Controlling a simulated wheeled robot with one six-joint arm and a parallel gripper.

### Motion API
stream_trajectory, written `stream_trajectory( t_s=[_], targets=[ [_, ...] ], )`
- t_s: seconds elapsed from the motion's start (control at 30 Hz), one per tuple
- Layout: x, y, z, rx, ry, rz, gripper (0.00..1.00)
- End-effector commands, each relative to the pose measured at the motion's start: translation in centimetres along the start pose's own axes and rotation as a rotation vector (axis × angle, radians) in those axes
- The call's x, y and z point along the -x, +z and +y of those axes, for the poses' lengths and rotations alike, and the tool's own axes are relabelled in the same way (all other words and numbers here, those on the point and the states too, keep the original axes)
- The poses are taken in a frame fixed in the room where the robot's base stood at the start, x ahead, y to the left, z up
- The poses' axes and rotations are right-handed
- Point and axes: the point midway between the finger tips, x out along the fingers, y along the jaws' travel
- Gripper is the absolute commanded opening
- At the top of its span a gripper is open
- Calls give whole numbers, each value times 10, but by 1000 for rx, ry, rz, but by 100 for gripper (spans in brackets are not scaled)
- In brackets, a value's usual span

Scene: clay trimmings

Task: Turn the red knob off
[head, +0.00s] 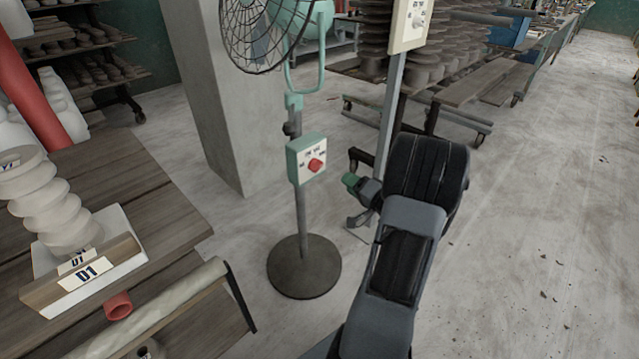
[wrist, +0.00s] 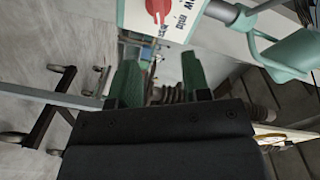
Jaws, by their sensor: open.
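The red knob (head: 315,165) sits on the white face of a green control box (head: 293,160) on the stand of a pedestal fan (head: 262,30). In the wrist view the knob (wrist: 158,8) is at the top edge, partly cut off, with dark lettering on the panel (wrist: 185,20) around it. My gripper (head: 352,182) is to the right of the box and slightly lower, apart from it. In the wrist view my gripper (wrist: 160,80) has its two green fingers spread with nothing held between them. The knob's exact pointer direction is too small to read.
A post holds another panel (head: 410,25) with a pale dial, behind my arm. The fan's round base (head: 304,266) stands on the floor.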

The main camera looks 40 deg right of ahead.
Motion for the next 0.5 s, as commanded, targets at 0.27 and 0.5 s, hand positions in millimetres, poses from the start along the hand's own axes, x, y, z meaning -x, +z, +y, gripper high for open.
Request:
stream_trajectory(
  t_s=[0.27, 0.5],
  targets=[
    [-14, 7, 11, -67, -56, -21, 44],
    [-61, 9, 9, -64, -55, -21, 44]
  ],
)
